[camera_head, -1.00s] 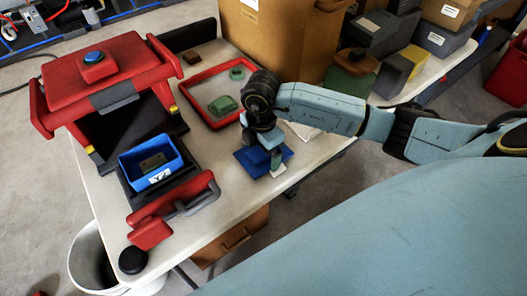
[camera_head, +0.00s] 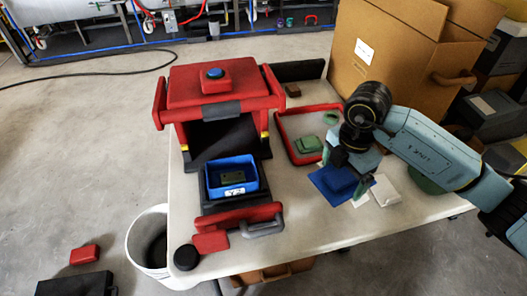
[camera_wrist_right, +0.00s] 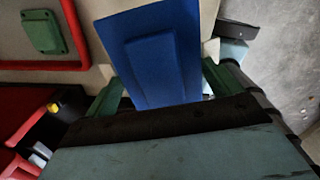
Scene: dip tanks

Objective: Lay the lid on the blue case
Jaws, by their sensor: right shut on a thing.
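The blue lid (camera_head: 334,184) is a flat plate with a raised middle panel, at the right front of the white table. It also fills the middle of the right wrist view (camera_wrist_right: 160,50). My right gripper (camera_head: 346,172) is shut on the lid, with a green finger on either side of it. I cannot tell whether the lid is clear of the table. The blue case (camera_head: 233,188) is an open box with a white label on its front. It sits left of the gripper, at the front of the red press, with a greenish board (camera_head: 232,178) inside. My left gripper is not in view.
The red press (camera_head: 214,88) rises behind the case, and a red handle piece (camera_head: 238,217) lies in front. A red-rimmed tray (camera_head: 290,147) with green parts lies between press and gripper. A large cardboard box (camera_head: 385,65) stands behind my right arm. White sheets lie near the lid.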

